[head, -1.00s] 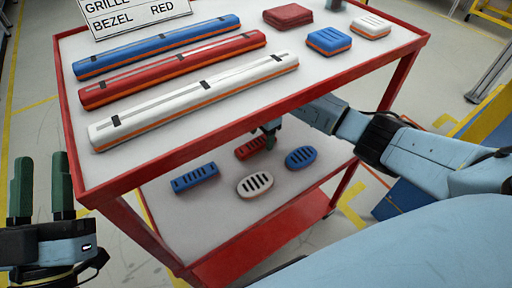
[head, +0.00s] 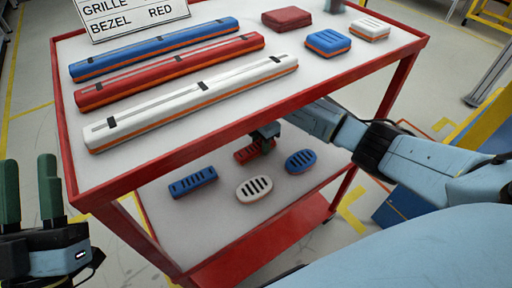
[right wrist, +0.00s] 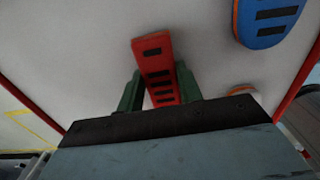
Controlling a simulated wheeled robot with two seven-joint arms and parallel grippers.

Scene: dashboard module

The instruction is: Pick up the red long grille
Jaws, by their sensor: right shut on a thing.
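The red long grille (head: 241,155) is a narrow red bar with dark slots, at the back of the lower shelf in the head view. My right gripper (head: 265,140) reaches in under the top shelf and is shut on it, hiding part of it. In the right wrist view the green fingers (right wrist: 160,90) stand on both sides of the red grille (right wrist: 155,60). Whether the grille is clear of the shelf I cannot tell. My left gripper (head: 28,185) is open and empty, left of the cart.
On the lower shelf (head: 205,230) lie a blue long grille (head: 192,182), a white oval grille (head: 254,190) and a blue oval grille (head: 300,161). The cart's red top rim (head: 225,140) hangs over my right arm. Long bars and small blocks cover the top shelf.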

